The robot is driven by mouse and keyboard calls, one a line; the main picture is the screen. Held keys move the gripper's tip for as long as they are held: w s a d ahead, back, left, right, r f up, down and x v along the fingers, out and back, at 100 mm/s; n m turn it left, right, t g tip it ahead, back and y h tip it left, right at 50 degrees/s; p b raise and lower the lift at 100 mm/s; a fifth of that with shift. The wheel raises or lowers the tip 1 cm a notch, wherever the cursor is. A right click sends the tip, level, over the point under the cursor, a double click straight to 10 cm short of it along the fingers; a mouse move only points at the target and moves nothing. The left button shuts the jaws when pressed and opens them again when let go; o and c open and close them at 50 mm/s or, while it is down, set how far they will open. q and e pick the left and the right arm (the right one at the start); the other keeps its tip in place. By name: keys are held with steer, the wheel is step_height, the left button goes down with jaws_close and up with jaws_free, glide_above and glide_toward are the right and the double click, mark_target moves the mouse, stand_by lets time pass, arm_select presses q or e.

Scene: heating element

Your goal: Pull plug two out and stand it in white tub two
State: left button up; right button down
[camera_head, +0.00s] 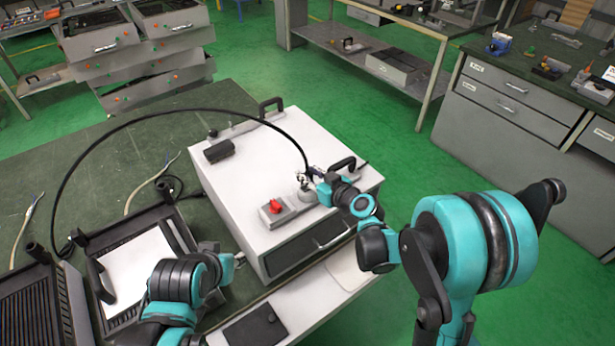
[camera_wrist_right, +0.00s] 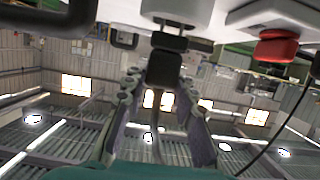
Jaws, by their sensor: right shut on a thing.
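A black plug (camera_wrist_right: 164,68) on a black cable (camera_head: 150,113) is at the top of a white box (camera_head: 250,170). My right gripper (camera_head: 312,176) is shut on the plug; in the right wrist view its fingers (camera_wrist_right: 160,108) are on both sides of it. A grey round socket (camera_wrist_right: 182,10) is close to the plug's end; I cannot tell how deep the plug sits. My left gripper (camera_head: 212,254) is low at the box's left side, and its fingers are too small to read. A black tray with a white inside (camera_head: 132,268) is left of it; no tub is clearly marked.
A red switch (camera_head: 275,206) on a grey block (camera_head: 290,212) stands close to the right gripper; it also shows in the wrist view (camera_wrist_right: 277,46). Black handles (camera_head: 270,106) rise from the box. Loose pale wires (camera_head: 28,222) lie on the green bench (camera_head: 110,165).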

steer(key=shift+d+r+p, duration=0.2)
steer(key=shift+r+p, duration=0.2)
steer(key=shift+r, duration=0.8)
steer(key=s+d+r+p, duration=0.3)
steer(key=d+r, duration=0.3)
steer(key=d, duration=0.4)
steer(key=shift+s+d, duration=0.3)
steer(key=shift+d, duration=0.05)
